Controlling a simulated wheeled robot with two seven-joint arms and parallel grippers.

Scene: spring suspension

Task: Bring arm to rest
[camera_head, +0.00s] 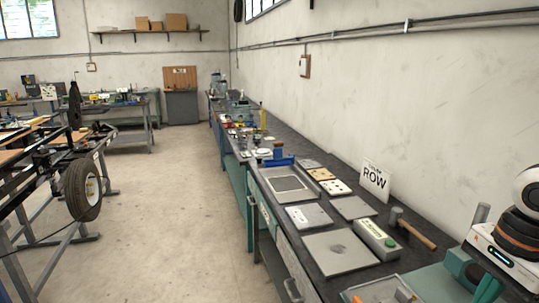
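Neither of my grippers shows in the head view, so whether they are open or shut is hidden. At the right edge stands a white, black and orange machine part (507,240) with a small blue light; I cannot tell whether it belongs to an arm. A long dark workbench (292,215) runs along the right wall. A wheel with a black tyre (82,190) is mounted on a dark frame at the left.
More benches (125,110) stand at the back left. The concrete floor (170,210) between is clear.

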